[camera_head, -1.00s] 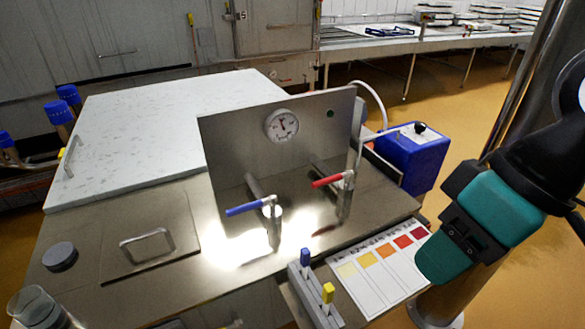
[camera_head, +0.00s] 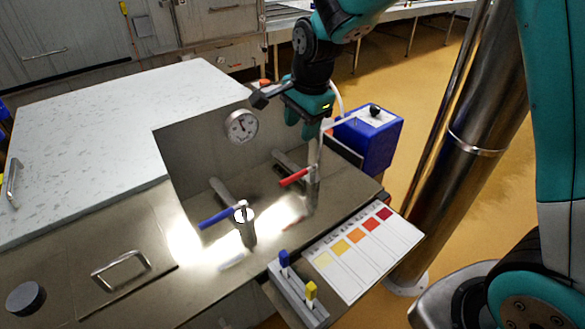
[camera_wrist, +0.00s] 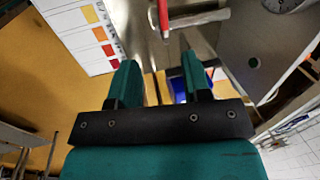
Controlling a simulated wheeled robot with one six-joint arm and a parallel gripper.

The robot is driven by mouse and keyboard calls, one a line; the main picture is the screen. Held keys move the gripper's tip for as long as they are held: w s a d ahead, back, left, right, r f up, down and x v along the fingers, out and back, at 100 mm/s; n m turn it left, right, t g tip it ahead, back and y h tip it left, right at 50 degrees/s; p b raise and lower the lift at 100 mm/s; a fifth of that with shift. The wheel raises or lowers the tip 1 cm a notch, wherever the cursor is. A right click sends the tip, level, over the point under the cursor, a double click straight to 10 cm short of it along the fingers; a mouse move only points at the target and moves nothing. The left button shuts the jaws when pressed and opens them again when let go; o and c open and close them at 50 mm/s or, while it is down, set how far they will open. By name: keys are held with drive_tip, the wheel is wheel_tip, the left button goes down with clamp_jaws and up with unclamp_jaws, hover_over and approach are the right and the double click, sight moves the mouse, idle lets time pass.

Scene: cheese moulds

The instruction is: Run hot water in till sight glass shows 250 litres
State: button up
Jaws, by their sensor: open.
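The red-handled valve (camera_head: 294,178) stands on the steel deck in front of the upright panel (camera_head: 190,152). The red handle also shows at the top of the wrist view (camera_wrist: 163,14). The blue-handled valve (camera_head: 217,217) stands to its left. A round dial gauge (camera_head: 241,127) is on the panel. My gripper (camera_head: 303,128) is open and empty, pointing down at the panel's right end, above and apart from the red handle. In the wrist view my gripper (camera_wrist: 160,66) has a clear gap between its teal fingers. I cannot make out a sight glass.
A blue box (camera_head: 370,138) stands right of the panel, with a white hose nearby. A colour chart (camera_head: 362,250) and a holder with blue and yellow handles (camera_head: 296,290) lie at the front. A pale lid (camera_head: 110,135) covers the left. A steel column rises at right.

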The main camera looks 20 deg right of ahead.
sight(292, 177)
drive_tip(key=shift+m, duration=0.3)
drive_tip(key=w+f, duration=0.1)
drive_tip(key=f, duration=0.4)
drive_tip(key=w+f+p, duration=0.1)
drive_tip(key=f, duration=0.5)
drive_tip(key=w+f+p, duration=0.1)
drive_tip(key=f, duration=0.5)
drive_tip(key=shift+w+a+f, duration=0.15)
drive_tip(key=shift+w+a, duration=0.25)
clamp_jaws()
